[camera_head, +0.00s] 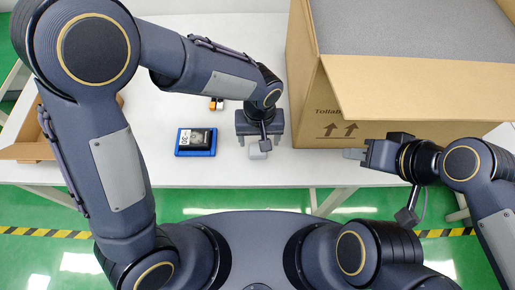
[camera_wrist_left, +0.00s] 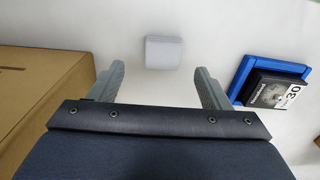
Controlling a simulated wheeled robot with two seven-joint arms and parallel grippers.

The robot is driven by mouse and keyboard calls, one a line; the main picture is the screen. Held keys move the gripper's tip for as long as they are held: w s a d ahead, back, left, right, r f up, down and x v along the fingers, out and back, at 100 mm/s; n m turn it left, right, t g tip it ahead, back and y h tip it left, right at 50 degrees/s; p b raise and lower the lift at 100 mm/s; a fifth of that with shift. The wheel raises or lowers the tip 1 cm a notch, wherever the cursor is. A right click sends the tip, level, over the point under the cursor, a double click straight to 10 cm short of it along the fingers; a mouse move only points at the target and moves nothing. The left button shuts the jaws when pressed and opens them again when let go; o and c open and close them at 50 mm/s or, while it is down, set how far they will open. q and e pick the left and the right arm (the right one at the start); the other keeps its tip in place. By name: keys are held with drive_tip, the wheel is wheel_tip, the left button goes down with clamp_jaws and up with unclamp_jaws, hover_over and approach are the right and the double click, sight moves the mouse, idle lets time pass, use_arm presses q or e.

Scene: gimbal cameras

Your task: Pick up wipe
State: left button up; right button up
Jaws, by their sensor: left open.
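A small light-grey folded pad, which looks like the wipe (camera_head: 257,152), lies on the white table near its front edge. In the left wrist view the wipe (camera_wrist_left: 164,52) is a rounded square lying ahead of the fingertips, slightly right of midway. My left gripper (camera_head: 259,141) is above the table at the wipe, open and empty, with part of the wipe hidden under it. Its two fingers also show spread apart in the left wrist view (camera_wrist_left: 159,72). My right gripper (camera_head: 354,154) is by the table's front edge, away from the wipe; its finger gap is not clear.
A large cardboard box (camera_head: 303,85) with grey contents stands right of my left gripper. A blue tray (camera_head: 180,152) holding a dark device (camera_head: 201,139) lies to the left. Small orange-and-white items (camera_head: 216,104) lie behind. A shallow cardboard tray (camera_head: 30,150) is at far left.

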sight(258, 149)
use_arm(q)
wheel_tip(258, 149, down, 4)
drive_tip(key=shift+s+a+f+p, duration=0.1)
drive_tip(key=shift+a+f+p, duration=0.05)
drive_tip(key=shift+f+p, duration=0.15)
drive_tip(key=c, duration=1.1)
drive_tip(key=shift+o, duration=0.2)
drive_tip(key=shift+r, duration=0.1)
drive_tip(key=shift+r, duration=0.4)
wheel_tip(258, 149, up, 2)
drive_tip(key=shift+r, duration=0.25)
drive_tip(key=s+a+r+b, duration=0.2)
drive_tip(key=s+a+r, duration=0.5)
drive_tip(key=a, duration=0.5)
wheel_tip(258, 149, up, 3)
drive_tip(key=shift+f, duration=0.15)
